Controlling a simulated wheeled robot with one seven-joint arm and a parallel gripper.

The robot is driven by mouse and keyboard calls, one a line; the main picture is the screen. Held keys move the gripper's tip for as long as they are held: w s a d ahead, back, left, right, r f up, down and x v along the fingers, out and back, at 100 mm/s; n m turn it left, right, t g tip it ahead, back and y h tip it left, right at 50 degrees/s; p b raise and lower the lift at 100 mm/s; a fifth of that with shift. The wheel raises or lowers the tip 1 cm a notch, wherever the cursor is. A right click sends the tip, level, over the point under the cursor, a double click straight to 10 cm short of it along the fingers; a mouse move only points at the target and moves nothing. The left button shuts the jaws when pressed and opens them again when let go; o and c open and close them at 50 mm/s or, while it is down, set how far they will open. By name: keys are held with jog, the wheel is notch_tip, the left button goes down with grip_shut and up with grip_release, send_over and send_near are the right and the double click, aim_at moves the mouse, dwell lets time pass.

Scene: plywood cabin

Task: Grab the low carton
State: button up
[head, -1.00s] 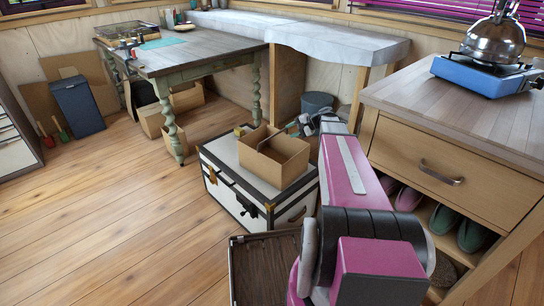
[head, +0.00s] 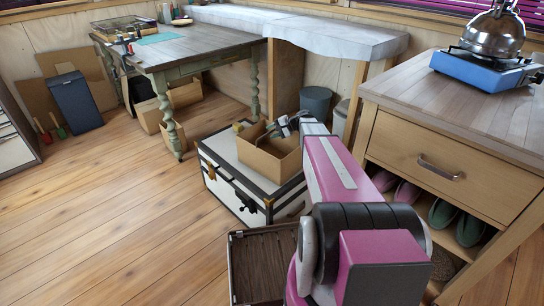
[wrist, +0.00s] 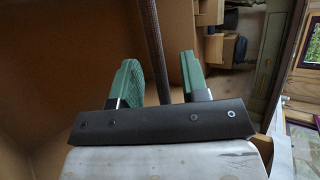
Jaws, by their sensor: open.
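The low carton (head: 262,163) is an open brown cardboard box on top of the white, black-edged trunk. My gripper (head: 274,131) is at the carton's back right side, by its upper rim. In the wrist view my gripper (wrist: 160,72) has its two green fingers spread apart. A thin dark upright strip, which looks like the edge of a carton wall (wrist: 151,35), runs between the fingers. I see a gap on both sides of it. Brown cardboard fills the left of that view. My arm hides part of the carton's right side in the head view.
The trunk (head: 225,185) stands on the plank floor. A drawer cabinet (head: 430,165) with a blue stove is to the right. A grey bucket (head: 315,102) stands behind. A green-legged table (head: 185,55) is at the back left. Floor at left is clear.

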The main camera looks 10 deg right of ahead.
jog(key=shift+a, duration=0.1)
grip_shut()
dwell(1.3)
